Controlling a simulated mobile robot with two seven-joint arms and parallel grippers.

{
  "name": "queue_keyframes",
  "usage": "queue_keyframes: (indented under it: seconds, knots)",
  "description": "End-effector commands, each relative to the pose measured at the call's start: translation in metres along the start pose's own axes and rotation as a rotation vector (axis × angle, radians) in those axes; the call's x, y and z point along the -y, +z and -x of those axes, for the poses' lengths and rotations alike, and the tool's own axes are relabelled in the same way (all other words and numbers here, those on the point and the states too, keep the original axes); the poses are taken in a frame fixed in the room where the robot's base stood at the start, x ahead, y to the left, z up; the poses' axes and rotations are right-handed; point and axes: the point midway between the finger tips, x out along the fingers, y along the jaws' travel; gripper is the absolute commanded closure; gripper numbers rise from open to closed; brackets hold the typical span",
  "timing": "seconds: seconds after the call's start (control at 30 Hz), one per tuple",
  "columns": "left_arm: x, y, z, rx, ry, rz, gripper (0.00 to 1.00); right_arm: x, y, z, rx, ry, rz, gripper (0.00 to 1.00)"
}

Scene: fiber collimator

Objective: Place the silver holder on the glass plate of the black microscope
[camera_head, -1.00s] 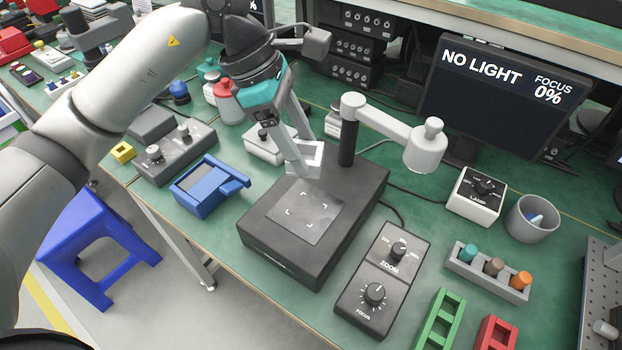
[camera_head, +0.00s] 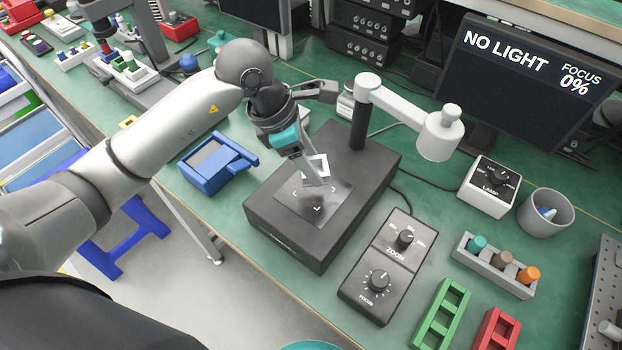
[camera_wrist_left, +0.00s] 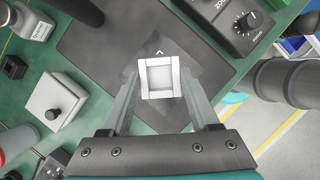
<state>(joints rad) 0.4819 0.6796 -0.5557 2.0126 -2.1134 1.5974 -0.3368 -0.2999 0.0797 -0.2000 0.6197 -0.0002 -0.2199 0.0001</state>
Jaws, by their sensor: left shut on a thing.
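The black microscope (camera_head: 290,236) stands on the green table, with a square glass plate (camera_head: 338,207) with corner marks on its base. My left gripper (camera_head: 320,181) is over the glass plate, shut on the silver holder (camera_head: 316,163). In the left wrist view the holder (camera_wrist_left: 160,77) is a pale square frame between the two fingers (camera_wrist_left: 160,92), above the plate with one corner mark showing. I cannot tell whether the holder touches the plate. My right gripper is not in view.
The microscope's white lamp arm (camera_head: 400,110) reaches right from its post, behind the gripper. A control box (camera_head: 384,270) is in front at right, and a blue tray (camera_head: 208,170) at left. The monitor (camera_head: 500,95) reads NO LIGHT, FOCUS 0%.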

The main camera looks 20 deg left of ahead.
Motion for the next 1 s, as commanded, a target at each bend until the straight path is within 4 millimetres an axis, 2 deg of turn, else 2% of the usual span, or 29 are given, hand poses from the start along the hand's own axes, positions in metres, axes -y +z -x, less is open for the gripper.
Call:
queue_keyframes:
  seconds: [0.23, 0.47, 0.83, 0.87, 1.0]
  knots:
    - [0.000, -0.007, -0.018, 0.002, 0.000, 0.001, 1.00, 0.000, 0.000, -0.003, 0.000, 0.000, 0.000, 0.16]
    - [0.000, -0.020, -0.049, 0.001, -0.001, 0.000, 1.00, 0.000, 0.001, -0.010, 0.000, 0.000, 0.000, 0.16]
    - [-0.001, -0.021, -0.053, 0.002, 0.002, -0.002, 1.00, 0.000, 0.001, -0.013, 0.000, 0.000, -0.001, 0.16]
    - [0.000, -0.022, -0.053, 0.001, 0.001, -0.002, 0.37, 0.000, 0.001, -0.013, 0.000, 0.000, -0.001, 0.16]
    - [0.000, -0.021, -0.052, 0.001, 0.001, -0.002, 0.21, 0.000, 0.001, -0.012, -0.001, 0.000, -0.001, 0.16]
